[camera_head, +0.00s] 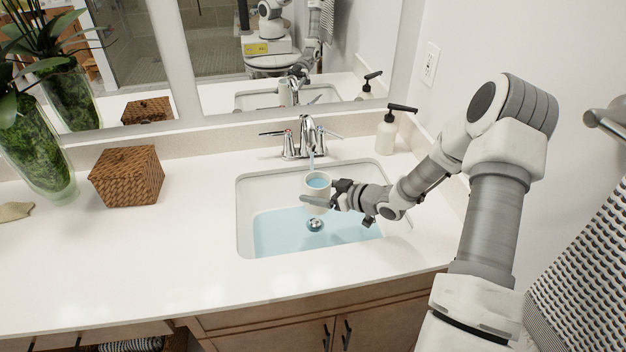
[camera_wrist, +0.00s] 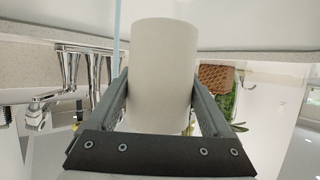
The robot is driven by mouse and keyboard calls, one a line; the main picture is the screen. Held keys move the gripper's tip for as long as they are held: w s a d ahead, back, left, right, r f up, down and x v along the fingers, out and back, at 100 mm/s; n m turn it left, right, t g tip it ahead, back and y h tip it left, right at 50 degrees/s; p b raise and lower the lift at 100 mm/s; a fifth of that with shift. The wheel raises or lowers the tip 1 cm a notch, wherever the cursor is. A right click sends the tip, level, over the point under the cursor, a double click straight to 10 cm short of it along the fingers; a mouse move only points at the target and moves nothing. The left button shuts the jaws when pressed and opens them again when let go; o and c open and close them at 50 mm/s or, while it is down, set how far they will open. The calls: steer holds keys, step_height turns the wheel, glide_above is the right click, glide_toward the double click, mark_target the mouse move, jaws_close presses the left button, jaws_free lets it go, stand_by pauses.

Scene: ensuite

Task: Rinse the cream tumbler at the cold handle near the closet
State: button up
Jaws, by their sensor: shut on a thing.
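My gripper (camera_head: 334,195) is shut on the cream tumbler (camera_head: 317,194) and holds it over the sink, below the faucet spout (camera_head: 308,137). The tumbler looks roughly upright, with bluish water in its mouth. A thin water stream (camera_head: 311,160) runs from the spout to the tumbler. In the wrist view the tumbler (camera_wrist: 165,75) sits between both fingers, with the stream (camera_wrist: 117,35) beside or behind it. The faucet has a left handle (camera_head: 270,133) and a right handle (camera_head: 331,134). I cannot tell which is near the closet.
The white sink basin (camera_head: 245,205) holds bluish water around a drain (camera_head: 314,224). A soap dispenser (camera_head: 388,132) stands right of the faucet. A woven box (camera_head: 127,176) and a plant vase (camera_head: 35,150) stand at the left.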

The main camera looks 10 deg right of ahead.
mark_target(317, 192)
steer(key=shift+s+a+r+p, duration=0.25)
steer(key=shift+s+r+p, duration=0.4)
steer(key=shift+s+r, duration=0.5)
steer(key=shift+s+a+r+p, duration=0.2)
steer(key=shift+s+r+p, duration=0.6)
steer(key=shift+s, duration=0.45)
steer(key=shift+a+r, duration=0.1)
steer(key=shift+r, duration=0.05)
